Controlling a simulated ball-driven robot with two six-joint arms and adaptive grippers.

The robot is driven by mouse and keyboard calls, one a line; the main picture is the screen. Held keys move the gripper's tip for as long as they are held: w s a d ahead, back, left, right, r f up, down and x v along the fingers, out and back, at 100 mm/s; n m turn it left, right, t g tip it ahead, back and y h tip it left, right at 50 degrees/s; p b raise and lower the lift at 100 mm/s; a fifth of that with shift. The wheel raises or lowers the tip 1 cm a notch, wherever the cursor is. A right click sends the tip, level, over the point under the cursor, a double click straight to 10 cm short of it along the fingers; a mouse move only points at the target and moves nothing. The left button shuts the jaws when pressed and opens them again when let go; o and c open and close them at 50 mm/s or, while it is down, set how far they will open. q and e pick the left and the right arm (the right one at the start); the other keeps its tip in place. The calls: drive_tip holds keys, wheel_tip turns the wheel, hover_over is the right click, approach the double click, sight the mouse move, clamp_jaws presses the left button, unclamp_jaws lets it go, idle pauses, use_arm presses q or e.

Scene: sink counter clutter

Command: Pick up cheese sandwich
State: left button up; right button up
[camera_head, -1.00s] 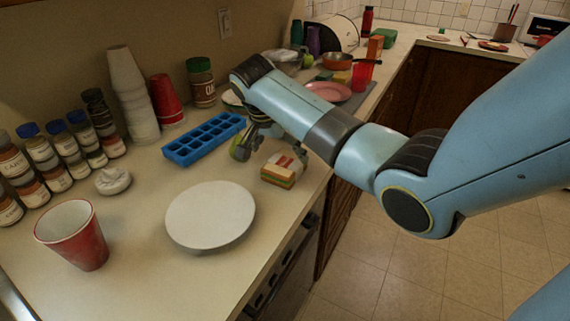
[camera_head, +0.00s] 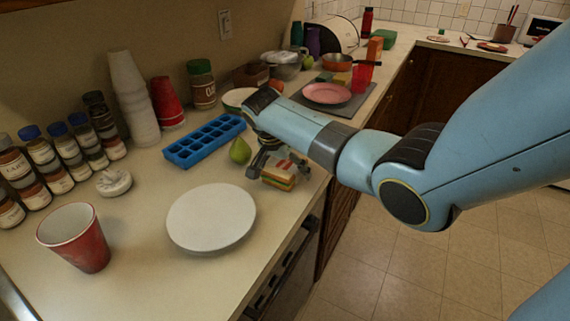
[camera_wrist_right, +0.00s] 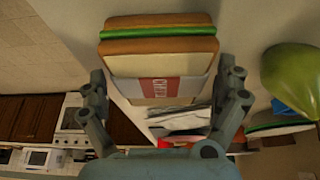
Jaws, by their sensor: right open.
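The cheese sandwich (camera_head: 280,174) lies on the counter near its front edge, right of the green pear. In the right wrist view the sandwich (camera_wrist_right: 158,48), with brown bread, a green layer and a pale wrapper with a red label, sits just beyond and between the fingertips. My right gripper (camera_head: 267,164) is at the sandwich's left side in the head view. In the wrist view the gripper (camera_wrist_right: 166,90) is open, with one finger on each side of the wrapper's lower end. Whether the fingers touch it cannot be told. My left gripper is not in view.
A green pear (camera_head: 240,151) stands close left of the gripper, with a blue ice tray (camera_head: 204,141) behind it. A white plate (camera_head: 211,217) and a red cup (camera_head: 75,238) are nearer.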

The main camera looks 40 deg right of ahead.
drive_tip(key=shift+f, duration=0.15)
drive_tip(key=shift+c, duration=0.3)
drive_tip(key=c, duration=1.1)
